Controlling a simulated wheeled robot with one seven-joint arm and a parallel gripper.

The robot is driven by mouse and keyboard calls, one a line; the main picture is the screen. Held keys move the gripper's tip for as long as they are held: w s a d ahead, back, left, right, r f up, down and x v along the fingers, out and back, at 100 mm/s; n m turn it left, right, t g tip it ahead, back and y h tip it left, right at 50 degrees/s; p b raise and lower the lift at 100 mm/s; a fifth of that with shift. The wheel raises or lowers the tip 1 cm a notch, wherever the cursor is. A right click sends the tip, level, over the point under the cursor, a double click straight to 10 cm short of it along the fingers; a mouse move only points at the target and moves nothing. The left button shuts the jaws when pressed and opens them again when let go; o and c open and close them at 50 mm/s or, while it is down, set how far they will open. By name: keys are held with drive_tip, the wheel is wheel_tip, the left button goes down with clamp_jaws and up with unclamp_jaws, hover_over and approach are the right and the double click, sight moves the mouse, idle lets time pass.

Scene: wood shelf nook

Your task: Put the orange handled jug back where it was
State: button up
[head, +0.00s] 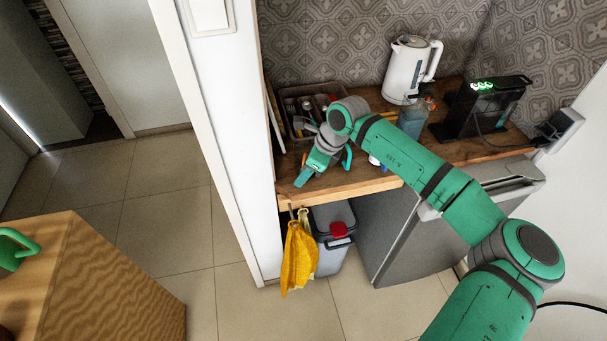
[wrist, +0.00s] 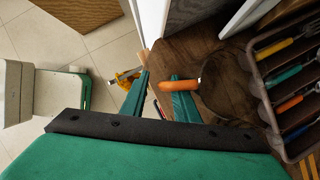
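The orange-handled jug shows in the wrist view as a dark round body (wrist: 228,88) with an orange handle (wrist: 178,86) pointing left. It stands on the wooden shelf top, near the cutlery tray. My gripper (wrist: 158,92) is open, its two green fingers apart. The handle's free end reaches into the space between the fingers, and the right finger overlaps the handle in the picture; I cannot tell whether they touch. In the head view my gripper (head: 322,172) is low over the front left of the wooden counter (head: 365,181), and I cannot make out the jug there.
A cutlery tray (wrist: 272,92) lies right of the jug. A white kettle (head: 406,70), a blue-grey container (head: 412,122) and a black machine (head: 482,108) stand farther right on the counter. A yellow cloth (head: 297,256) hangs below the front edge beside a grey bin (head: 331,258).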

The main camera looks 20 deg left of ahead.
drive_tip(key=v, duration=1.1)
drive_tip(key=shift+r, duration=0.25)
